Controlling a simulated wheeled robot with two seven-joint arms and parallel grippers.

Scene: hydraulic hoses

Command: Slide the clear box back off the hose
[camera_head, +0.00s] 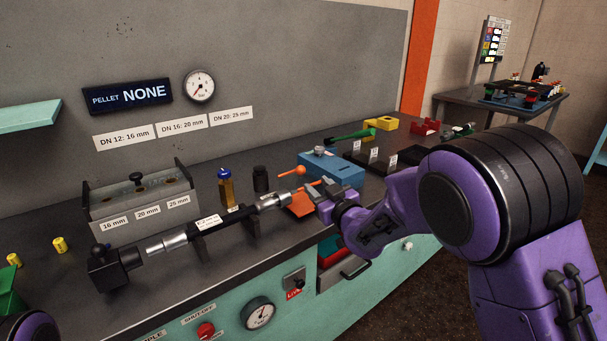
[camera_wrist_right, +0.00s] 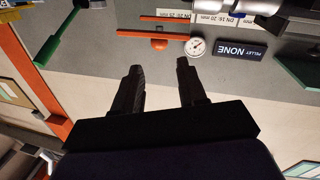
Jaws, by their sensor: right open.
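The black hose (camera_head: 228,226) lies in black holders along the bench front, with a white label and silver fittings. One silver fitting (camera_head: 168,242) is near its left end, by a black block (camera_head: 112,266). Another silver fitting (camera_head: 273,203) is at its right end. I cannot make out a distinct clear box outline around the hose. My right gripper (camera_head: 314,190) is just right of the right-end fitting. In the right wrist view its two fingers (camera_wrist_right: 160,66) are apart with nothing between them. My left gripper is out of view.
A gauge block (camera_head: 140,200) with size labels stands behind the hose. An amber bottle (camera_head: 226,187) and a dark jar (camera_head: 260,179) stand behind its right part. A blue box (camera_head: 340,172) and an orange ball-ended lever (camera_head: 298,171) are close to my right gripper.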

